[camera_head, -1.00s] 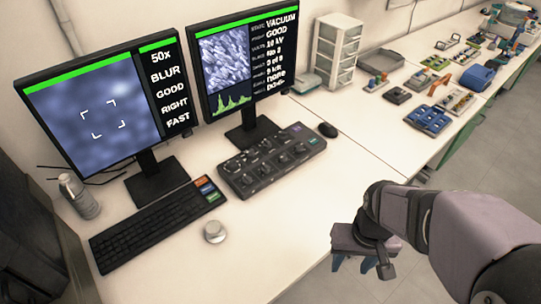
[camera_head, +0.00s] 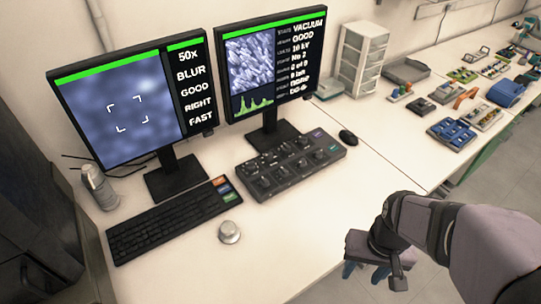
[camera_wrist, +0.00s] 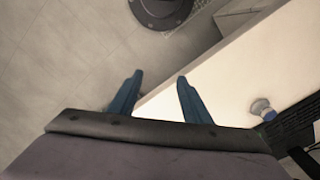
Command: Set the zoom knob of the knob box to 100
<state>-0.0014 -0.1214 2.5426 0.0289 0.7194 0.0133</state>
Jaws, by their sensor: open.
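The knob box (camera_head: 290,164) is a dark box with several black knobs, on the white desk in front of the right monitor. I cannot tell the zoom knob apart from the others at this size. The left monitor (camera_head: 135,95) reads 50x, BLUR, GOOD, RIGHT, FAST beside a blurry blue picture. My gripper (camera_head: 366,271) is at the desk's front edge, to the right of and nearer than the knob box. In the wrist view my gripper (camera_wrist: 158,88) has its two blue fingers apart with nothing between them. The knob box is not in the wrist view.
A keyboard (camera_head: 165,225), a silver round knob (camera_head: 229,232), a bottle (camera_head: 99,187) and a mouse (camera_head: 348,137) are on the desk. The right monitor (camera_head: 270,70) stands behind the knob box. The front desk area between the silver knob and my gripper is clear.

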